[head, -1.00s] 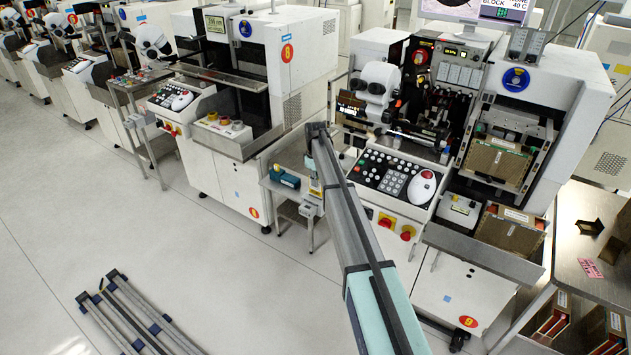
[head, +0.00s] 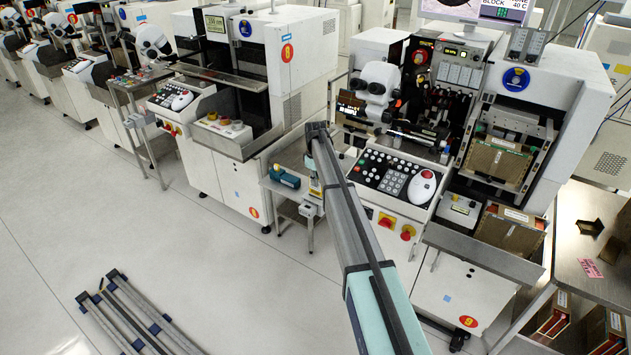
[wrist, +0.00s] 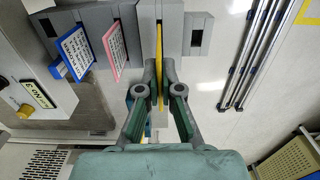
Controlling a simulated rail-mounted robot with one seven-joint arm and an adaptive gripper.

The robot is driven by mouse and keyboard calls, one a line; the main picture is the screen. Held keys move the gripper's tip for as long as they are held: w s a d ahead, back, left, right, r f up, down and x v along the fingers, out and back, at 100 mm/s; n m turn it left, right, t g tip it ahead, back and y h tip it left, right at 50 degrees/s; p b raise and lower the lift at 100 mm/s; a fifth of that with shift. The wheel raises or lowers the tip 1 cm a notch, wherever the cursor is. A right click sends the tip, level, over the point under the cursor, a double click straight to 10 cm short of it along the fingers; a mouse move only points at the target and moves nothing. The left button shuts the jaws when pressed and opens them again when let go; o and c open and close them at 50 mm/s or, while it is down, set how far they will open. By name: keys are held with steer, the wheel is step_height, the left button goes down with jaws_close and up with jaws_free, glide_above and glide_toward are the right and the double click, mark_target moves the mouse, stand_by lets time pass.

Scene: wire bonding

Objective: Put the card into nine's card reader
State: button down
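In the wrist view a yellow card (wrist: 159,45) stands edge-on, its far end between grey blocks of a holder (wrist: 199,35). My gripper (wrist: 159,85) has one finger on each side of this card, close against it, and appears shut on it. A blue card (wrist: 77,48) and a pink card (wrist: 114,48) with printed text stand in the holder to the left. The right machine (head: 440,285) has a round red number label (head: 467,321), too small to read surely.
A similar machine (head: 225,185) stands to the left. A small side table (head: 284,192) with a teal item (head: 285,177) stands between them. A metal table (head: 590,265) is at the right. Metal rails (head: 135,318) lie on the open floor at lower left.

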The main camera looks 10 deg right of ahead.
mark_target(316, 195)
steer(key=shift+f+b, duration=1.1)
steer(key=shift+f, duration=1.95)
steer(key=c, duration=1.2)
jaws_free()
steer(key=shift+c, duration=0.2)
step_height(316, 195, up, 12)
steer(key=shift+r, duration=0.1)
